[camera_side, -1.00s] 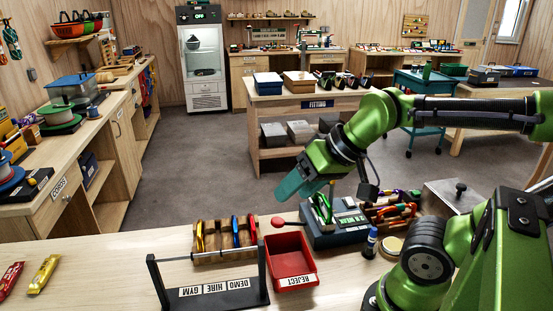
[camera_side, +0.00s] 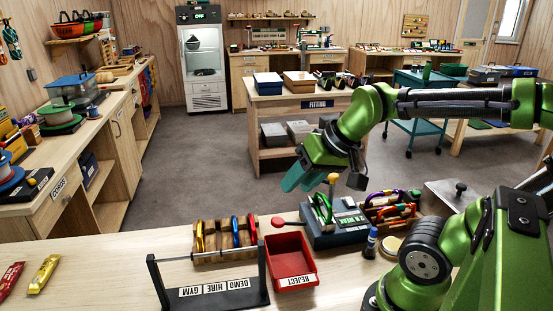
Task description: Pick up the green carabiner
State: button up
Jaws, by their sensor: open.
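The green carabiner (camera_side: 321,207) stands upright on the left part of a grey-blue device (camera_side: 345,238) with a dark top, right of the middle of the bench. My gripper (camera_side: 294,183) has teal fingers that point down and left. It hangs in the air above and to the left of the carabiner, apart from it. It is open and nothing shows between its fingers.
A black labelled stand (camera_side: 212,294) is in front. A wooden holder (camera_side: 389,213) of carabiners and a marker (camera_side: 370,244) are at right.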

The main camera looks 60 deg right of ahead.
jog(key=w+d+m+g+h, duration=0.1)
jog(key=d+m+g, duration=0.25)
jog(key=d, duration=1.05)
jog(key=g+y, duration=0.1)
jog(key=g, duration=0.1)
send_near(325, 199)
notch_tip(325, 199, down, 4)
jog(key=shift+f, duration=0.15)
jog(key=shift+w+a+f, duration=0.1)
jog(key=shift+w+f, duration=0.05)
jog(key=shift+f, duration=0.85)
jog(key=shift+w+a+f, duration=0.15)
jog(key=shift+f, duration=0.8)
jog(key=shift+w+a+f, duration=0.1)
jog(key=shift+w+f, duration=0.1)
jog(key=shift+f, duration=0.8)
jog(key=shift+c, duration=0.3)
grip_shut()
